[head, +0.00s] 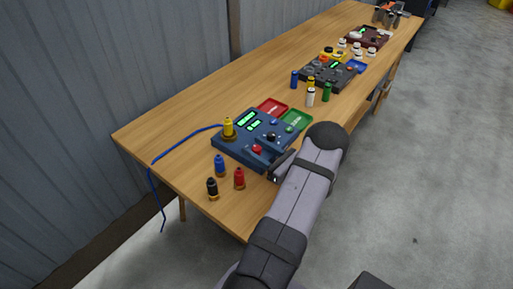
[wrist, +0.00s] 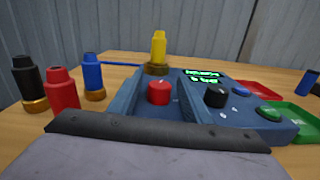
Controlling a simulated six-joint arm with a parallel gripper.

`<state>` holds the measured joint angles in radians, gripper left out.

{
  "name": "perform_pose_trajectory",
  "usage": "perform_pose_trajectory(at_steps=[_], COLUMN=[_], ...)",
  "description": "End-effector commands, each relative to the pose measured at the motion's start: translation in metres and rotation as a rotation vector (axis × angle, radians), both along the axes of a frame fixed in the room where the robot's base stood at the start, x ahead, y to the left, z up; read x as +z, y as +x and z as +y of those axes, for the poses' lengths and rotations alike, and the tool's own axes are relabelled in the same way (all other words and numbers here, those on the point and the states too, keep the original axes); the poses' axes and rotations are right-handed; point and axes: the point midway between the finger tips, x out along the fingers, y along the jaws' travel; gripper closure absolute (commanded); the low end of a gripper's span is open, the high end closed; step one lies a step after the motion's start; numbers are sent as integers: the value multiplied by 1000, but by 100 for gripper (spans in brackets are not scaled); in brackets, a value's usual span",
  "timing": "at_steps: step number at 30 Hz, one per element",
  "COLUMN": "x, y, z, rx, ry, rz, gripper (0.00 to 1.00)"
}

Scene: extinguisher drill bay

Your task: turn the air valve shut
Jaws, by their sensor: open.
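A dark blue console (head: 226,147) sits on the near part of the wooden table. It carries a red knob (head: 257,149) near its front edge and a black knob (head: 271,137) behind it. In the wrist view the red knob (wrist: 159,93) stands between two blue raised walls, with the black knob (wrist: 215,95) to its right. No label shows which knob is the air valve. My gripper (head: 281,165) is open at the console's front right edge, apart from the red knob. Its fingertips are partly hidden and dark.
Blue, black and red bottles (head: 239,178) stand in front. Red and green trays (head: 296,120) lie behind the console. A second, dark console (head: 330,75) stands farther back.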

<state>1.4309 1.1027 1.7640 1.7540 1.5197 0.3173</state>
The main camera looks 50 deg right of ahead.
Motion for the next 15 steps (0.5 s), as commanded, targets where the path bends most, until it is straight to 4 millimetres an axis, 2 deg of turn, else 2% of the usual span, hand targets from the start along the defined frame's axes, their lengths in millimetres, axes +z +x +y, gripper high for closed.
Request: perform_pose_trajectory(at_steps=[4,9,15], x=[0,0,-2], y=[0,0,0], z=[0,0,-1], rx=[0,0,17], ry=[0,0,-2], rz=[0,0,-3], gripper=[56,97,97])
